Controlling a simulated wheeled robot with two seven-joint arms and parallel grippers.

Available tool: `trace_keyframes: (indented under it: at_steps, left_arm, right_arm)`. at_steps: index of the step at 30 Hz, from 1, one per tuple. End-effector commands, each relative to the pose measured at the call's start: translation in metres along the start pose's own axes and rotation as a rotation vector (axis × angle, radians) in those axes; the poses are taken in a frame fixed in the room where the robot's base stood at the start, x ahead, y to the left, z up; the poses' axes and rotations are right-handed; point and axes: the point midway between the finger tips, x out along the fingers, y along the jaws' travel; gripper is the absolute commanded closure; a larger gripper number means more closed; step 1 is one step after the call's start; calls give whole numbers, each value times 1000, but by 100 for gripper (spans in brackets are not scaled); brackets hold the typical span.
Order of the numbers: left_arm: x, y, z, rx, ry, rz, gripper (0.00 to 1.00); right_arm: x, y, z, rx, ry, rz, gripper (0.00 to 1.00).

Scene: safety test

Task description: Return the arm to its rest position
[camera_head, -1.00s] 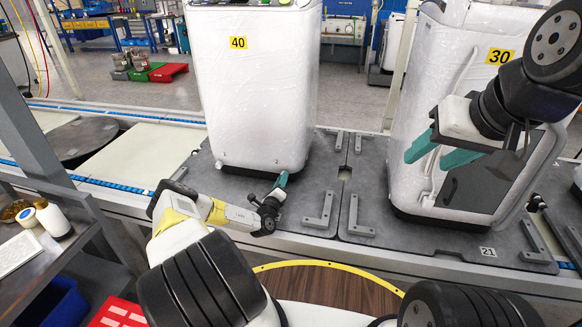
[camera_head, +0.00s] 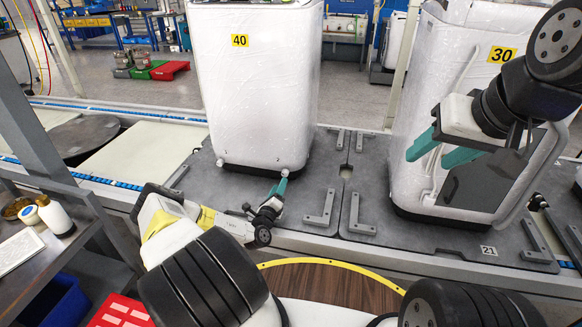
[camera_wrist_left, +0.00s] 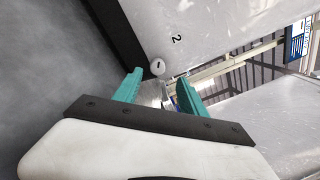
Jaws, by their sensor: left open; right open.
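My left gripper (camera_head: 279,187) is low in front of the bottom right corner of the white machine marked 40 (camera_head: 262,100). Only one of its teal fingers shows clearly in the head view. In the left wrist view both teal fingers (camera_wrist_left: 160,92) are apart with nothing held between them, and the machine's lower edge with a round white knob (camera_wrist_left: 157,66) lies just beyond them. My right gripper (camera_head: 445,150) is raised at the right, in front of the white machine marked 30 (camera_head: 408,110). Its teal fingers are apart and empty, pointing left.
The machines stand on dark grey plates (camera_head: 300,215) with metal corner brackets (camera_head: 321,210). A side bench (camera_head: 35,275) with bottles (camera_head: 55,220) stands at the left. A red crate (camera_head: 120,312) and a blue bin (camera_head: 62,302) are below. A yellow curved rail (camera_head: 340,270) is near my base.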

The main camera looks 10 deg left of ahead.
Motion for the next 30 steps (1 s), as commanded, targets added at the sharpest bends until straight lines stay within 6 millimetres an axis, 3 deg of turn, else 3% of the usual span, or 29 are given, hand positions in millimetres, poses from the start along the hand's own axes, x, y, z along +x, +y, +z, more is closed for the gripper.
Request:
trace_keyframes:
  at_steps: [6, 20, 23, 26, 30]
  left_arm:
    - [-14, 0, 0, 1, 0, -1, 51]
    - [-12, -6, 2, 15, 8, -19, 51]
    - [-4, -33, 10, 75, 44, -98, 51]
    - [6, -83, 19, 193, 115, -247, 51]
    - [6, -169, 25, 405, 242, -505, 51]
  right_arm:
    - [0, 0, 0, 0, 0, 0, 51]
    - [0, 0, 0, 0, 0, 0, 51]
    - [0, 0, 0, 0, 0, 0, 51]
    - [0, 0, 0, 0, 0, 0, 51]
    - [0, 0, 0, 0, 0, 0, 51]
